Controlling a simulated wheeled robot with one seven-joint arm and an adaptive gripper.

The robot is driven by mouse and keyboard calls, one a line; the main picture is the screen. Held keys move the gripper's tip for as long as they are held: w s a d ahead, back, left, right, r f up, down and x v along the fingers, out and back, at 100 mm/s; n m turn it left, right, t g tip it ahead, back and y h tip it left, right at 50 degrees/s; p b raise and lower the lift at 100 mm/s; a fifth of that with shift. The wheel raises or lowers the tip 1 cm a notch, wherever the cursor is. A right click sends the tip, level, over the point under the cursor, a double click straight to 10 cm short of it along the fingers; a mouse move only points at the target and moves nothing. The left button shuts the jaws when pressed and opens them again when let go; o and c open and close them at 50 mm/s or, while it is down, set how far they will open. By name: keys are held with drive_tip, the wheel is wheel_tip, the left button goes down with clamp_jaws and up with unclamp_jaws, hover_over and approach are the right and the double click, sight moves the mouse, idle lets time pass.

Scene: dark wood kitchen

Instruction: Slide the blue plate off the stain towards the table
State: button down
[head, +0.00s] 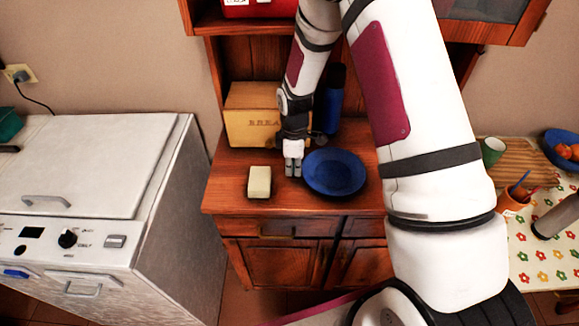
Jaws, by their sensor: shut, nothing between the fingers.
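The blue plate (335,173) lies on the wooden counter top (226,190), right of its middle. My gripper (293,171) is shut and empty, pointing down just left of the plate's left rim. The picture does not clearly show whether the fingers touch the rim. No stain shows; the counter under the plate is hidden. The table (537,240) with a flowered cloth stands to the right, beyond my arm.
A pale yellow block (259,182) lies left of my gripper. A wooden bread box (252,117) and a dark blue bottle (331,98) stand behind. A green cup (493,151), an orange cup (511,203) and a blue fruit bowl (562,147) are on the table. A white appliance (95,170) stands left.

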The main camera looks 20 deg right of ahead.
sight(359, 173)
drive_tip(key=s+d+p, duration=0.1)
drive_tip(key=s+d, duration=0.1)
drive_tip(key=d, duration=0.5)
drive_tip(key=s+d+p, duration=0.1)
drive_tip(key=s+d, duration=0.2)
drive_tip(key=d, duration=0.5)
drive_tip(key=s+d+p, duration=0.1)
drive_tip(key=s+d, duration=0.2)
drive_tip(key=d, duration=0.4)
drive_tip(key=shift+d, duration=0.25)
drive_tip(key=a, duration=0.1)
drive_tip(key=w+a, duration=0.1)
drive_tip(key=a, duration=0.2)
drive_tip(key=shift+w+a+f+b, duration=0.1)
drive_tip(key=shift+w+b, duration=0.25)
drive_tip(key=shift+b, duration=0.05)
wheel_tip(359, 173, up, 10)
drive_tip(key=shift+s+d, duration=0.2)
drive_tip(key=c, duration=2.3)
unclamp_jaws()
